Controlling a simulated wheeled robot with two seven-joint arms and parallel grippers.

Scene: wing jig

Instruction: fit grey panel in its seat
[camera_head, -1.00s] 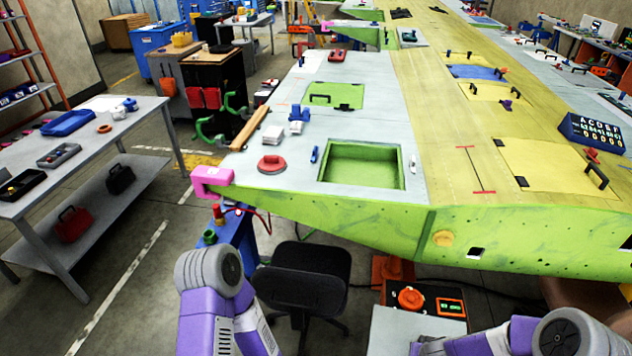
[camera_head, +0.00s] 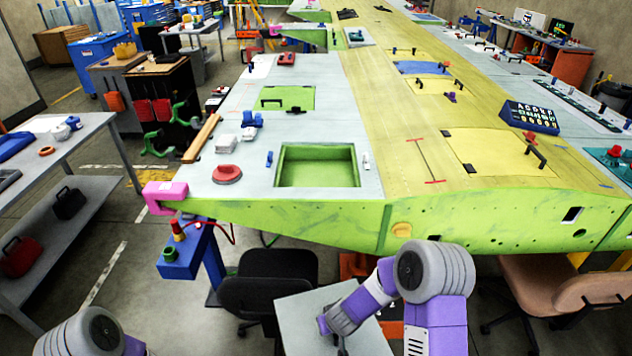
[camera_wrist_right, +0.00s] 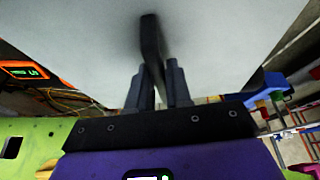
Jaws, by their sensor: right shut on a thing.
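The grey panel (camera_head: 318,312) is in front of the wing's near edge, low in the head view, with its flat face up and its black handle on top. My right gripper (camera_head: 335,328) is shut on that handle. In the right wrist view the two fingers (camera_wrist_right: 153,88) sit on either side of the black handle (camera_wrist_right: 151,40), and the panel (camera_wrist_right: 220,45) fills the upper part. The green rectangular recess (camera_head: 318,172) in the grey wing skin is open and empty, beyond the panel. My left gripper is out of view; only part of that arm shows at lower left.
A pink clamp (camera_head: 163,197) grips the wing's near left corner. A red round-based object (camera_head: 227,174) and a white block (camera_head: 226,144) are left of the recess. A black chair (camera_head: 268,285) and a tan chair (camera_head: 560,290) stand before the wing.

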